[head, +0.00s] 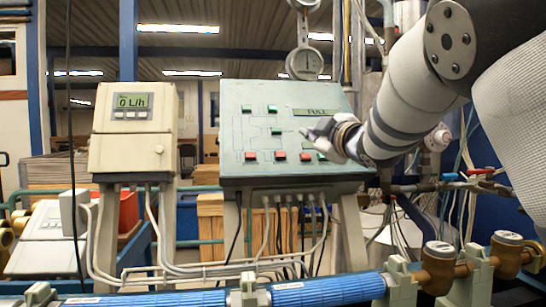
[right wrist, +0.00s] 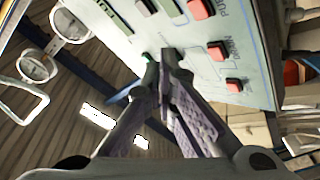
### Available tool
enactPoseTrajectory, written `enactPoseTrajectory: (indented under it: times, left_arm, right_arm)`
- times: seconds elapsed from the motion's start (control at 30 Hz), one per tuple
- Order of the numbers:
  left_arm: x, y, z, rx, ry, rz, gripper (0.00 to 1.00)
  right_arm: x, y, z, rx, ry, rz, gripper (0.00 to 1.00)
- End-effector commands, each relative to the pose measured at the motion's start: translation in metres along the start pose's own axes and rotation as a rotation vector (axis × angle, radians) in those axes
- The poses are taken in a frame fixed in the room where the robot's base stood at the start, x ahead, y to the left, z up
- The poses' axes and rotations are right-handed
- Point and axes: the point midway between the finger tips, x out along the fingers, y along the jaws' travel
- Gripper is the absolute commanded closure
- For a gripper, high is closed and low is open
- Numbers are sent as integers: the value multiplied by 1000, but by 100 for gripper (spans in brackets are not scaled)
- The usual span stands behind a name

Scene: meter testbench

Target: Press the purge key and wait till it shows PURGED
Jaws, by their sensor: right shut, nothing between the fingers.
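The sloping grey-green control panel (head: 235,130) bears several red and green keys. In the head view, red keys (head: 280,155) run along its lower part. A small display (head: 316,112) at its upper right appears to read FULL. In the right wrist view, a red key (right wrist: 200,8) has a label beginning "PU" beside it. More red keys follow below it. My right gripper (head: 307,131) is shut and empty in front of the panel's right half, below the display. In the right wrist view its fingertips (right wrist: 166,54) are beside a green key (right wrist: 148,57); contact cannot be told. My left gripper is not seen.
A meter box (head: 132,130) showing 0 L/h stands left of the panel. A round gauge (head: 304,63) is above the panel. Blue pipes (head: 325,290) with brass fittings (head: 438,268) cross the front. Cables hang below the panel.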

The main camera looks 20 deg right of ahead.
Motion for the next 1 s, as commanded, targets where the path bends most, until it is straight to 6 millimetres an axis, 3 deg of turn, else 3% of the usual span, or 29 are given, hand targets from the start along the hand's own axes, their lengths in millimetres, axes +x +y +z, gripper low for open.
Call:
enactPoseTrajectory:
  times: [0.33,1.0]
  left_arm:
    - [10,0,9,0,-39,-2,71]
    - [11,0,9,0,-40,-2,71]
  right_arm:
    - [29,-24,23,-1,-4,-5,100]
    - [31,-22,22,-1,0,1,100]
